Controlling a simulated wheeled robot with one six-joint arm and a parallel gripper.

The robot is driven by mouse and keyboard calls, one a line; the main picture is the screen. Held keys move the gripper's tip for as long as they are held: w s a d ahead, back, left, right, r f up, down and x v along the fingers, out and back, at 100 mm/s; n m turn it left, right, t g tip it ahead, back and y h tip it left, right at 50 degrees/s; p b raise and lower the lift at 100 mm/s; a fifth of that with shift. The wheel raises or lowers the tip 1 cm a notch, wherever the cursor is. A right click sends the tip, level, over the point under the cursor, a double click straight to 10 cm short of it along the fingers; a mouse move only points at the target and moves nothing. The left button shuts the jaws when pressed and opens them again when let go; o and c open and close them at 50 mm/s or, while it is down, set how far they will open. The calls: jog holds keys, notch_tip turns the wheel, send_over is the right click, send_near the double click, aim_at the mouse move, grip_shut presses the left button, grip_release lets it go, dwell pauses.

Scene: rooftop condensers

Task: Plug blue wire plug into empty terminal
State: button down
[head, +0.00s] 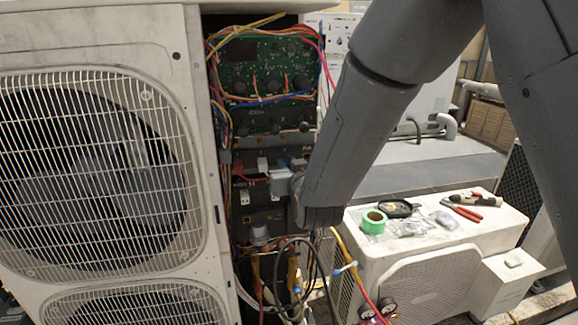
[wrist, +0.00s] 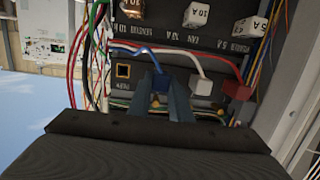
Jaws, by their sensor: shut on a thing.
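In the wrist view the blue plug (wrist: 161,83) sits between the fingertips of my gripper (wrist: 160,95), which is shut on it. Its blue wire (wrist: 135,50) runs up and to the left. The empty terminal (wrist: 123,71), a dark square opening with an orange-gold rim, is left of the plug on the black panel. I cannot tell whether the plug touches the panel. In the head view my gripper (head: 283,183) is at the panel, and my arm hides part of it.
A white plug (wrist: 202,86) and a red plug (wrist: 238,90) are right of my gripper in the wrist view. Labelled breakers (wrist: 197,14) are above. Loose wires hang at the panel's left side. In the head view a green circuit board (head: 265,68) is above.

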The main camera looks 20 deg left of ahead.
jog(key=shift+w+a, duration=0.3)
jog(key=shift+w, duration=0.15)
dwell(0.4)
jog(key=c, duration=1.5)
grip_release()
jog(key=shift+c, duration=0.2)
